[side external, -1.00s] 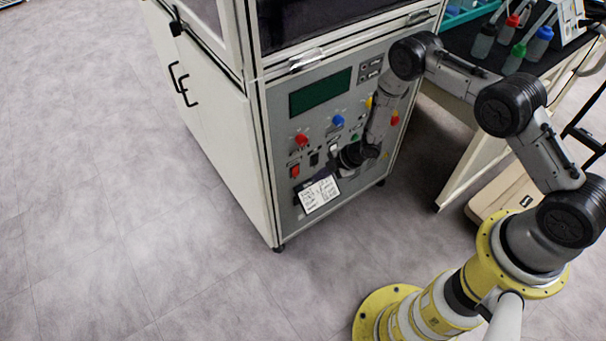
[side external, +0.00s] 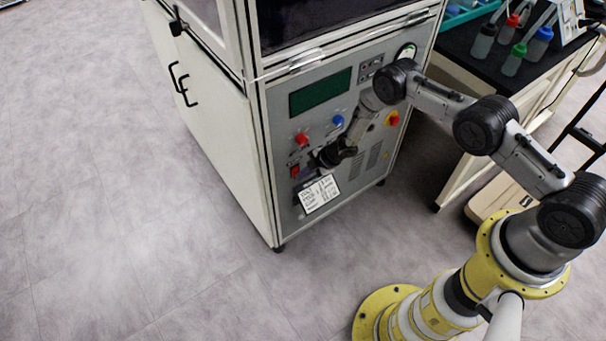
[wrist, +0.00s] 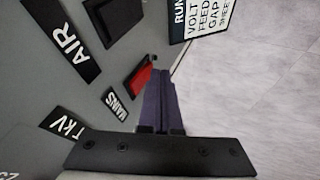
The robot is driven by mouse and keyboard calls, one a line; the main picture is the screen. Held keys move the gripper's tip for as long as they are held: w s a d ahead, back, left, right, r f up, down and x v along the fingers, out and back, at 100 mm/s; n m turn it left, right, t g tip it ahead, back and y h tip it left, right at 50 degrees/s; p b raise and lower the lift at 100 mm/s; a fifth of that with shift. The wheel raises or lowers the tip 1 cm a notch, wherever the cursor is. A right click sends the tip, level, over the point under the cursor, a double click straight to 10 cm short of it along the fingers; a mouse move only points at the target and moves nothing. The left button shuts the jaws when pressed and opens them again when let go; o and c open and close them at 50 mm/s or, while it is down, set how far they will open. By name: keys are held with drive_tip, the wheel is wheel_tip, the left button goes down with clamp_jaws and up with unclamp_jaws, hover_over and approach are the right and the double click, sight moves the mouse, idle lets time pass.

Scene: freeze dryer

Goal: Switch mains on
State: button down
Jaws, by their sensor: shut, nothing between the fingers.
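The red mains switch (wrist: 139,84) sits on the grey panel beside the label reading MAINS (wrist: 117,104) in the wrist view. In the side external view the red switch (side external: 295,171) is at the panel's lower left. My gripper (wrist: 158,73) is shut and empty, with its fingertips at the right edge of the red switch. I cannot tell whether they touch it. In the side external view my gripper (side external: 313,161) is close to the panel, just right of the red switch, and its tips are hard to make out.
A black switch (wrist: 114,14) with an AIR label (wrist: 64,45) is nearby. A white printed card (side external: 320,194) hangs below the switches. Red (side external: 302,139) and blue (side external: 338,121) knobs and a green display (side external: 320,93) are above. Open floor lies left of the cabinet.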

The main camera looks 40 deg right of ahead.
drive_tip(key=shift+w+f+t, duration=0.1)
drive_tip(key=shift+w+t, duration=0.05)
drive_tip(key=shift+t, duration=0.15)
drive_tip(key=shift+r, duration=0.85)
